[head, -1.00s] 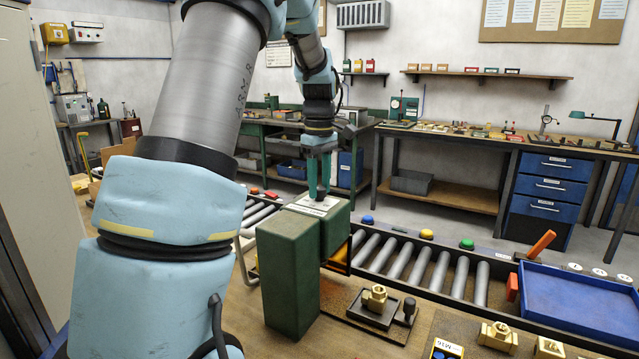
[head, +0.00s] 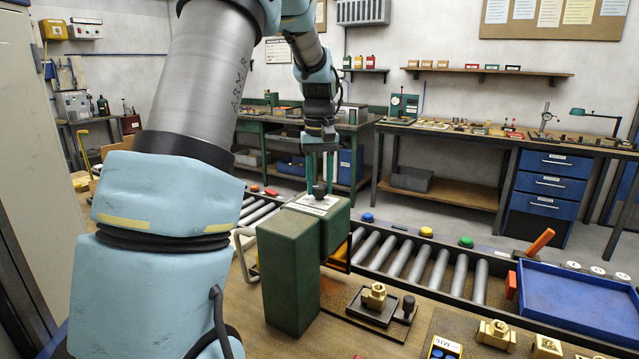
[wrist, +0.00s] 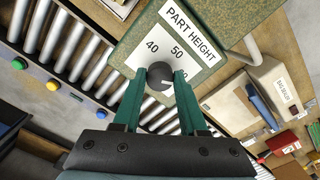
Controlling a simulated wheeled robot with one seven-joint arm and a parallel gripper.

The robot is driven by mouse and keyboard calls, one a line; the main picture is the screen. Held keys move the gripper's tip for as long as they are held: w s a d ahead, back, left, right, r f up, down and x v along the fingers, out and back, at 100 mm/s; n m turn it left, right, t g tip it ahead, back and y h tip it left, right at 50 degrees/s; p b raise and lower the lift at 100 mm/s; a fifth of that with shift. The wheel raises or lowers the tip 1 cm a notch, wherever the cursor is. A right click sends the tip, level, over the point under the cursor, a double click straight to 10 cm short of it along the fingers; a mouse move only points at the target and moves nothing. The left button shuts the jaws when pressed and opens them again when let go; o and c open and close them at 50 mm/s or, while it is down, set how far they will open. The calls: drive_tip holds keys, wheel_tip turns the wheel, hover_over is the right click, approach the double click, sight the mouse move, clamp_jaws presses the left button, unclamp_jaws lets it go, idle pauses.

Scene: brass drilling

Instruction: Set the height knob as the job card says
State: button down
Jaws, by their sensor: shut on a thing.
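The height knob (wrist: 160,83) is a dark round knob on a white plate (wrist: 197,22) that reads PART HEIGHT. The numbers 40 and 50 show on the plate; its lower part is hidden by my gripper. A pale mark shows on the knob's face, but I cannot tell exactly which number it points to. The plate lies on top of the green machine (head: 289,270). My gripper (wrist: 160,72) has its green fingers on either side of the knob and is shut on it. In the head view my gripper (head: 320,188) points straight down at the knob. I cannot identify the job card.
A brass part (head: 374,296) sits on a dark fixture in front of the machine. A roller conveyor (head: 420,265) runs behind, with blue, yellow and green buttons along its far rail. A blue tray (head: 575,296) stands at the right.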

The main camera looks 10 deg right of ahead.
sight(319, 187)
idle(0.5)
drive_tip(key=shift+c, duration=2.2)
unclamp_jaws()
drive_tip(key=shift+r, duration=0.1)
wheel_tip(319, 187, up, 11)
drive_tip(key=b, duration=0.2)
drive_tip(key=shift+f, duration=0.2)
